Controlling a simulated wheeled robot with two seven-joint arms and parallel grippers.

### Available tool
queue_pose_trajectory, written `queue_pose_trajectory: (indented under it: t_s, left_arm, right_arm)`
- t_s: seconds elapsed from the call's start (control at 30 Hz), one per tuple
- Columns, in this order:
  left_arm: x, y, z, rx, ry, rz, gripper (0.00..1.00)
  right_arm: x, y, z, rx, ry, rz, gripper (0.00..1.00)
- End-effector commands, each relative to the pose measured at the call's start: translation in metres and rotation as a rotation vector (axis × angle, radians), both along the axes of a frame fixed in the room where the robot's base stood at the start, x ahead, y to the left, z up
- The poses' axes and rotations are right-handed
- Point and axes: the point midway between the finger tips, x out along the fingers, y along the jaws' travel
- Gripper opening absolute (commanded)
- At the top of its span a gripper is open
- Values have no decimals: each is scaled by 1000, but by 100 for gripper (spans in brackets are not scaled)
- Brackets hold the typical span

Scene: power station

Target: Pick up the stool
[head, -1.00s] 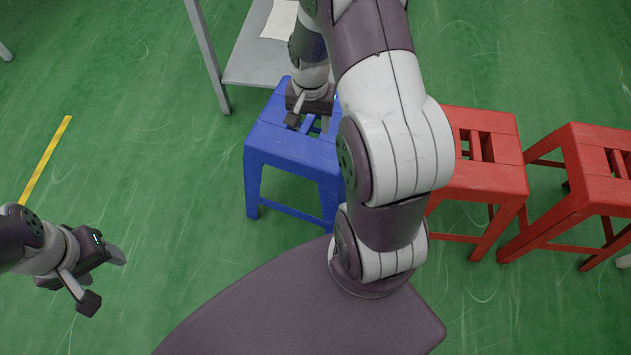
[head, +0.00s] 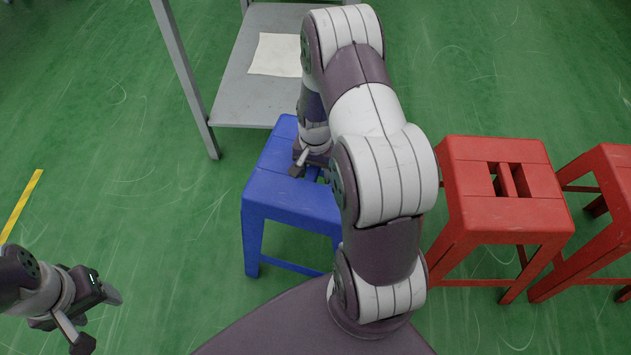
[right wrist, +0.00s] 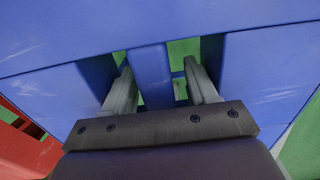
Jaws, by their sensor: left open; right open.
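A blue stool (head: 285,195) stands upright on the green floor, partly hidden behind my right arm in the head view. Its seat fills much of the right wrist view (right wrist: 265,80), with a central bar (right wrist: 151,72) between two slots. My right gripper (head: 312,168) is at the seat's slots. In the right wrist view, its two fingers (right wrist: 160,84) are spread, one on each side of the bar, and reach into the slots. Whether they touch the bar I cannot tell. My left gripper (head: 97,318) is open and empty, well left of the stool over bare floor.
A red stool (head: 470,205) stands right of the blue one, and another red stool (head: 617,185) is at the right edge. A grey shelf (head: 235,95) with a pale sheet (head: 277,55) is just behind the blue stool. The floor at left is free.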

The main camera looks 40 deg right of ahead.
Motion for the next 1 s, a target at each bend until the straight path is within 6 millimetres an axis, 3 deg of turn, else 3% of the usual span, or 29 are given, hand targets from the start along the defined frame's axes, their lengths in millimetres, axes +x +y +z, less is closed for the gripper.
queue_pose_trajectory:
  t_s: [0.13, 0.3, 1.0]
  left_arm:
    - [0, 0, 2, 0, -1, 0, 58]
    - [0, 0, 2, 0, -1, 0, 58]
    - [0, 0, 2, 0, -1, 0, 58]
  right_arm:
    - [0, 0, 2, -1, -1, 0, 54]
    - [0, 0, 2, 0, 0, 0, 0]
    - [0, 0, 2, 1, 1, 0, 0]
